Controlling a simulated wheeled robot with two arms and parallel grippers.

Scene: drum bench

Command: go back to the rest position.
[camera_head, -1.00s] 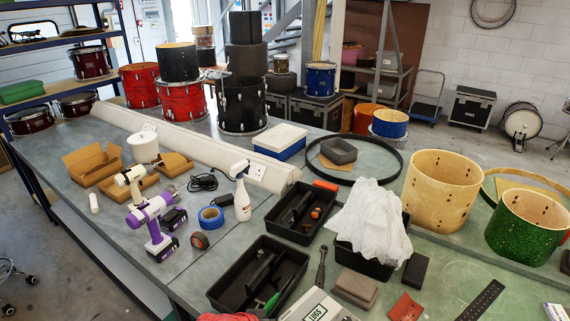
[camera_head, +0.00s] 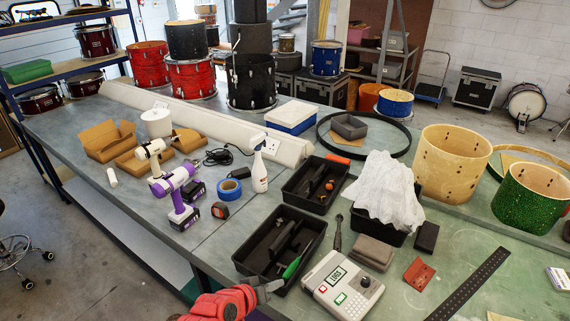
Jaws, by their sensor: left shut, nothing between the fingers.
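My left gripper (camera_head: 270,288) comes in at the bottom of the head view on a red arm. Its grey fingers are shut with nothing between them. The fingertips show at the near edge of a black tool tray (camera_head: 245,262), close to a green-handled tool (camera_head: 291,268); I cannot tell whether they touch the tray. My right gripper is not in view.
A grey LUGS device (camera_head: 322,291) lies right of the gripper. Behind are a second black tray (camera_head: 291,187), a bin with a white cloth (camera_head: 385,190) and purple drills (camera_head: 175,190). Drum shells (camera_head: 450,170) stand at the right. Bare bench lies left of the near tray.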

